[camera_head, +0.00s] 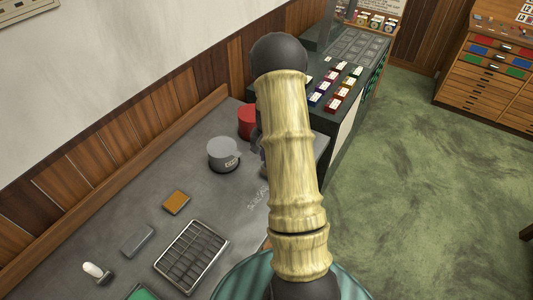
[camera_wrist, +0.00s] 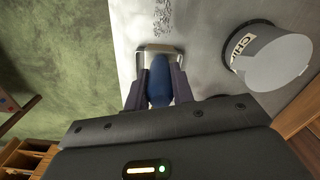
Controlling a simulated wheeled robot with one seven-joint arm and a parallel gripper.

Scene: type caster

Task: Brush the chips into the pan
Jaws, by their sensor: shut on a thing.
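In the wrist view my gripper (camera_wrist: 159,88) is shut on the blue handle of the brush (camera_wrist: 160,80). A pale, squared piece shows just past the fingertips, apparently the brush's head. The chips (camera_wrist: 163,14) lie scattered on the grey bench top beyond it, and also show in the head view (camera_head: 258,198) just left of my arm. The grey round pan (camera_wrist: 270,58), with a partly readable "CHI" label, stands right of the gripper; the head view shows it too (camera_head: 223,154).
A red round container (camera_head: 247,121) stands behind the pan. A gridded tray (camera_head: 191,256), an orange block (camera_head: 176,202) and a grey block (camera_head: 137,240) lie on the bench (camera_head: 110,215). A dark cabinet (camera_head: 345,85) with small coloured boxes stands beyond. The bench's edge lies near the gripper.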

